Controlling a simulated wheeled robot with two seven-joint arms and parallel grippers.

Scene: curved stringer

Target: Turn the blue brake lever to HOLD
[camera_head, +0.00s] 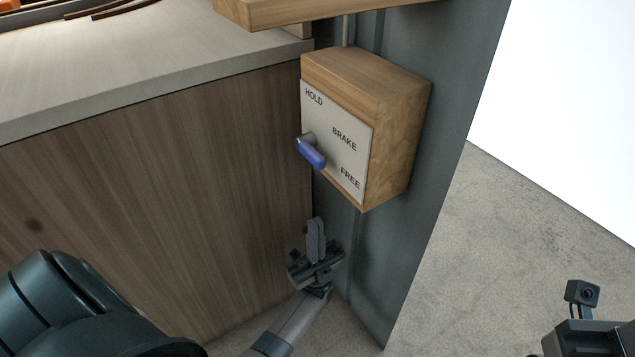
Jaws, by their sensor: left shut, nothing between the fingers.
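The blue brake lever (311,154) sticks out from the left part of a white plate on a wooden brake box (395,125). The plate (335,125) reads HOLD at the top, BRAKE in the middle and FREE at the bottom. From its pivot the lever slants down and to the right, its tip toward the FREE side. My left gripper (316,235) is below the box and lever, apart from both, with its fingers together and pointing up, and nothing between them. My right gripper (590,320) is only partly in view at the lower right corner; its fingers do not show.
The box is fixed to a dark grey post (400,240). A wood-panelled cabinet (150,210) with a pale top stands to the left, close beside my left gripper. A wooden board (300,10) overhangs above the box. Bare concrete floor (520,230) lies to the right.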

